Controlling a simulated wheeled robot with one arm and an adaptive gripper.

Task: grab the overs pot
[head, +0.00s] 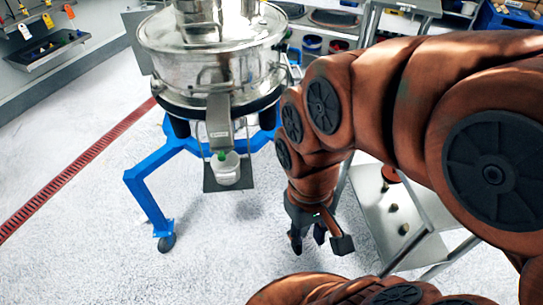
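The pot (226,172) is a small pale, translucent vessel with something green at its mouth. It stands upright on a dark hanging plate (213,184) below the sloping metal spout (219,122) of the steel sifter (208,62). My gripper (308,240) points down, right of the pot and lower in the picture, clearly apart from it. Its dark fingertips show a gap with nothing seen between them, so it looks open and empty.
The sifter stands on a blue frame (150,165) with a leg at the left. A metal trolley (380,205) with small items is at the right, close to my arm. A red floor drain (75,170) runs at the left. The floor in front is clear.

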